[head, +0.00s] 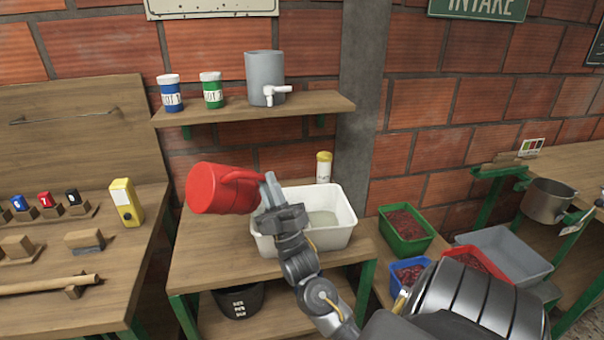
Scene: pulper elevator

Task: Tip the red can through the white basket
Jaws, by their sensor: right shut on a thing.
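The red can (207,189) is in the air left of the white basket, above the middle wooden table. It is tilted far over onto its side, with its handle toward the right. My right gripper (268,188) is shut on the red can at its handle side. The white basket (343,233) is a white tub on the table, with a greyish content or floor showing inside. My right gripper and wrist cover part of its left and front. The can's inside is hidden. My left gripper is not in view.
A shelf (330,103) above holds a grey jug (264,72) with a tap, a blue jar and a green jar. A yellow-capped container (323,167) stands behind the basket. Green (404,247), blue and red crates are at right. A yellow box (125,203) is at left.

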